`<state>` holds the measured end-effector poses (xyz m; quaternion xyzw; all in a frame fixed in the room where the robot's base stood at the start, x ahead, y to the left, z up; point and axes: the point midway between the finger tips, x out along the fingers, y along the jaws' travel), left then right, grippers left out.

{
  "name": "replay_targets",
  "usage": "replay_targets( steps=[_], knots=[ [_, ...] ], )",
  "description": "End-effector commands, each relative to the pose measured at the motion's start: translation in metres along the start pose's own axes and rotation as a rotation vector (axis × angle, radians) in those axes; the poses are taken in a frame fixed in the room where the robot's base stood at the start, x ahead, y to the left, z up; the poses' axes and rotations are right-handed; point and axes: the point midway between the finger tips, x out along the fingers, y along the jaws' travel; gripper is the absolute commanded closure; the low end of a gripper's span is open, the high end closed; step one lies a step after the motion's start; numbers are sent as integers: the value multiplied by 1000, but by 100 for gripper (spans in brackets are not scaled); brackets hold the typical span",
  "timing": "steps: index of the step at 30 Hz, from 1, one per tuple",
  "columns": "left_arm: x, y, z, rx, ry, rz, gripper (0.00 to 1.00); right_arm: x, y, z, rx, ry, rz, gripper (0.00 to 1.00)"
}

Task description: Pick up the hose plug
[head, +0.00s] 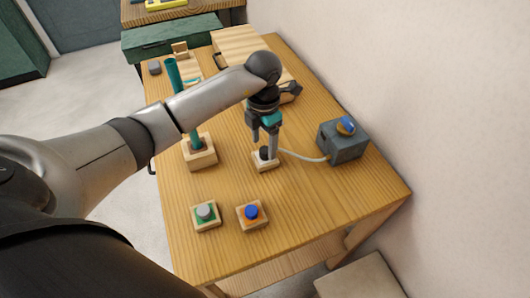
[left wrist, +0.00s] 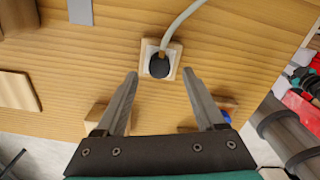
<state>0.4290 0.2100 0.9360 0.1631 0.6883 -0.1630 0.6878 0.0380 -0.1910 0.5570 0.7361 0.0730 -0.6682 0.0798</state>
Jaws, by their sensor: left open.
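The hose plug (head: 265,153) is a dark round piece seated in a small light wooden holder (head: 262,166) on the table. It also shows in the left wrist view (left wrist: 159,66), with a pale hose (left wrist: 180,22) running away from it. My left gripper (head: 265,147) points down at the plug from above. In the left wrist view its two open fingers (left wrist: 160,76) lie to either side of the plug's line, with nothing between them. The fingers partly hide the plug in the head view.
The hose leads to a grey box (head: 342,145) with a blue knob at the right. A wooden block with a teal tube (head: 199,154) stands to the left. Two square bases with a grey (head: 206,213) and a blue button (head: 251,212) sit in front. The right front tabletop is clear.

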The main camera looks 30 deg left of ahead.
Motion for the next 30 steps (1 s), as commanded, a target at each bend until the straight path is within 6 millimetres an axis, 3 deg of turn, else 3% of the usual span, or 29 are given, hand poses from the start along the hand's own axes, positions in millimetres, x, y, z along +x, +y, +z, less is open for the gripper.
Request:
replay_targets(
  steps=[4, 13, 30],
  knots=[
    [21, 0, 0, 0, 2, -1, 29, 2, 0, 0, 1, 1, 0, 50],
    [25, 0, 0, 2, -1, 0, 29, 2, -3, 0, 3, 0, -4, 50],
    [25, 0, 0, 1, -1, 0, 92, 2, -5, 2, 3, -4, -7, 50]
  ],
)
